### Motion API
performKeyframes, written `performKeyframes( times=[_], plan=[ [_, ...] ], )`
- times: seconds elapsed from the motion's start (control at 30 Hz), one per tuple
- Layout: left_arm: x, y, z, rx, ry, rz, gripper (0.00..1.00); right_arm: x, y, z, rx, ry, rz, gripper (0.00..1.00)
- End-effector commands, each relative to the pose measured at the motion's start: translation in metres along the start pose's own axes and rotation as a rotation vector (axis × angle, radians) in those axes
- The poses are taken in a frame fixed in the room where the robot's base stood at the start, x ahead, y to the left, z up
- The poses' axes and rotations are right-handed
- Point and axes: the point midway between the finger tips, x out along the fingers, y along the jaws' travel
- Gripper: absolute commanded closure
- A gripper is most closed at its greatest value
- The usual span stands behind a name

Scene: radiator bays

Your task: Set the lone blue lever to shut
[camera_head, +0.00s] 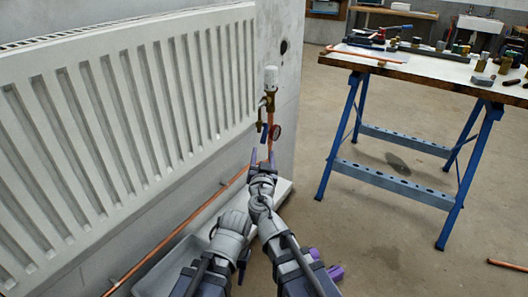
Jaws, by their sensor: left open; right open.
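A slim blue lever (264,134) shows on the vertical copper pipe at the right end of the radiator, below a brass valve (270,101) with a white head (271,78). The lever looks steep, roughly along the pipe; its exact angle is too small to tell. My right gripper (263,161) is open, just below the lever with its fingertips spread around the pipe's line in the picture; I cannot tell contact.
A white ribbed radiator (110,120) covers the wall at left. A copper pipe (180,231) runs low along the wall above a pale tray (165,272). A blue-legged workbench (460,72) with fittings stands at right. Floor between is mostly clear.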

Motion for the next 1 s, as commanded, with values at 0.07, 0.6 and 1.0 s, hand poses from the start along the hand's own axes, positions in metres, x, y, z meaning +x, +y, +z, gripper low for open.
performKeyframes(
  times=[0.07,0.6,1.0],
  plan=[
    [0.000,0.000,0.000,0.000,0.000,0.000,0.50,0.000,-0.001,-0.001,-0.001,0.001,-0.004,0.49],
    [-0.001,0.000,0.000,0.000,0.000,0.000,0.50,0.055,-0.001,-0.001,-0.001,0.000,0.000,0.49],
    [-0.001,0.000,0.000,0.000,0.000,0.000,0.50,0.078,0.000,-0.001,-0.001,0.000,0.000,0.49]
  ],
)
